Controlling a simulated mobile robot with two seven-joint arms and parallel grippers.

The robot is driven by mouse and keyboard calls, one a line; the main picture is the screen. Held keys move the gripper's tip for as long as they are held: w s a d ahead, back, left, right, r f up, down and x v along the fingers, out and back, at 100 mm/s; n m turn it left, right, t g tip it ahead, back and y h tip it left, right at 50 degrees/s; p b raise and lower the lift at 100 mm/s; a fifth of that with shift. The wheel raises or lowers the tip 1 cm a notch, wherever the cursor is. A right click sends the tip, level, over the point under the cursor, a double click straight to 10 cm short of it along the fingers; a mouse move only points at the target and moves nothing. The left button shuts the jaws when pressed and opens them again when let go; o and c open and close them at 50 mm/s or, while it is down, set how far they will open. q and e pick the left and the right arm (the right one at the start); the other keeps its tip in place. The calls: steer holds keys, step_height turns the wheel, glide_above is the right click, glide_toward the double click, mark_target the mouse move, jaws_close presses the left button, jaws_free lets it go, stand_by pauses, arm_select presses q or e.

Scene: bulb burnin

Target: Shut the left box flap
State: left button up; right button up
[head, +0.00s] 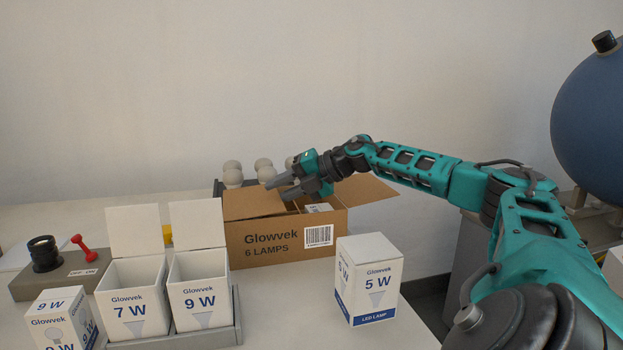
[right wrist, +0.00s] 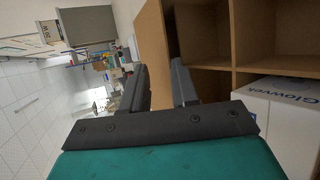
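The brown cardboard box (head: 274,245) marked Glowvek 6 LAMPS stands on the table in the head view. Its left flap (head: 245,205) shows as a brown panel at the box's left side; its exact angle is hard to tell. The right flap (head: 370,190) sticks out to the right, open. My right gripper (head: 276,186) is over the box, fingers pointing left, beside the left flap. In the right wrist view its fingers (right wrist: 160,88) are apart, with a cardboard panel (right wrist: 153,50) showing between and beyond them. I cannot tell whether they touch it. My left gripper is out of view.
A white carton (right wrist: 280,115) sits inside the box beside dividers. A 5 W carton (head: 370,280) stands front right. Open 7 W (head: 136,300) and 9 W (head: 200,290) cartons stand in a grey tray at left. Several white bulbs (head: 233,175) stand behind the box.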

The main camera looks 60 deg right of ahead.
arm_select(q)
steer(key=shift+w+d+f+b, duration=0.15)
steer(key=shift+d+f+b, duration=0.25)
steer(key=shift+b, duration=0.45)
arm_select(e)
steer(key=v, duration=1)
steer(key=shift+a, duration=0.1)
